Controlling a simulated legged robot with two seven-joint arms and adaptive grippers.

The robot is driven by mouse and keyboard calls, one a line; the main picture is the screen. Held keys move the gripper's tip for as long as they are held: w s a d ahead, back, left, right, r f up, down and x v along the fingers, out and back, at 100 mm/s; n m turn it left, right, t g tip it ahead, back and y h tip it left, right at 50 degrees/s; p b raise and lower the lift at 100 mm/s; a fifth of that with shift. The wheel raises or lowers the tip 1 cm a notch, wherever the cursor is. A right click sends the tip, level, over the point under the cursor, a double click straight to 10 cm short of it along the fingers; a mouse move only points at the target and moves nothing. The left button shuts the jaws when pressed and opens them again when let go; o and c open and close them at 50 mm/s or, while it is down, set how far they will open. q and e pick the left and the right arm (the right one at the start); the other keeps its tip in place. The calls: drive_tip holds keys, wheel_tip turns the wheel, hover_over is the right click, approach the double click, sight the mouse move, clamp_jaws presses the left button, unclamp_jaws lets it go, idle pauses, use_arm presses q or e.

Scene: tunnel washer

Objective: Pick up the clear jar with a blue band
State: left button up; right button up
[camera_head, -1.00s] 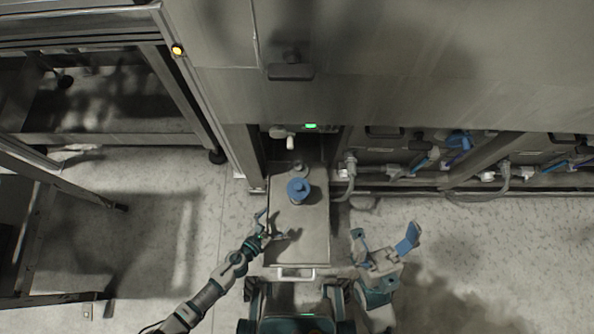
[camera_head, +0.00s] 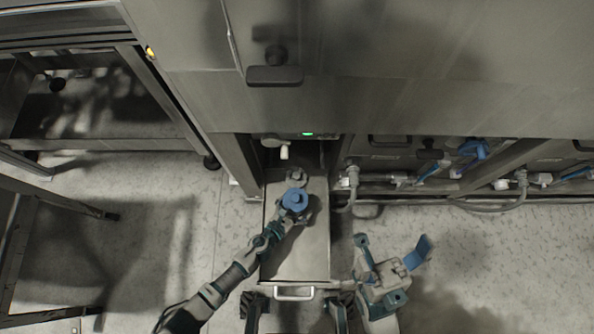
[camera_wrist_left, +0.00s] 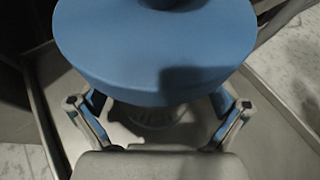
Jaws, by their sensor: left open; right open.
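The jar (camera_head: 295,199) shows from above as a round blue top with a knob, standing on the metal drawer-like surface. In the left wrist view its wide blue disc (camera_wrist_left: 155,45) fills the upper middle, and a paler clear part (camera_wrist_left: 155,117) shows dimly below. My left gripper (camera_head: 289,214) is open at the jar's near side. In the left wrist view its fingers (camera_wrist_left: 158,106) lie on either side, below the blue disc; whether they touch the jar is hidden. My right gripper (camera_head: 392,244) is open and empty, right of the metal surface.
The metal surface (camera_head: 300,250) has a front handle (camera_head: 294,293) and a bare near half. A small grey round item (camera_head: 296,175) stands just behind the jar. The machine wall (camera_head: 400,100) rises behind. Pipes and blue-handled valves (camera_head: 474,149) lie at right.

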use_arm(q)
drive_tip(key=shift+a+r, duration=0.15)
drive_tip(key=shift+a, duration=0.1)
drive_tip(key=shift+c, duration=0.8)
drive_tip(key=shift+a, duration=0.15)
drive_tip(key=c, duration=1.6)
drive_tip(key=shift+d, duration=0.25)
drive_tip(key=shift+c, duration=0.7)
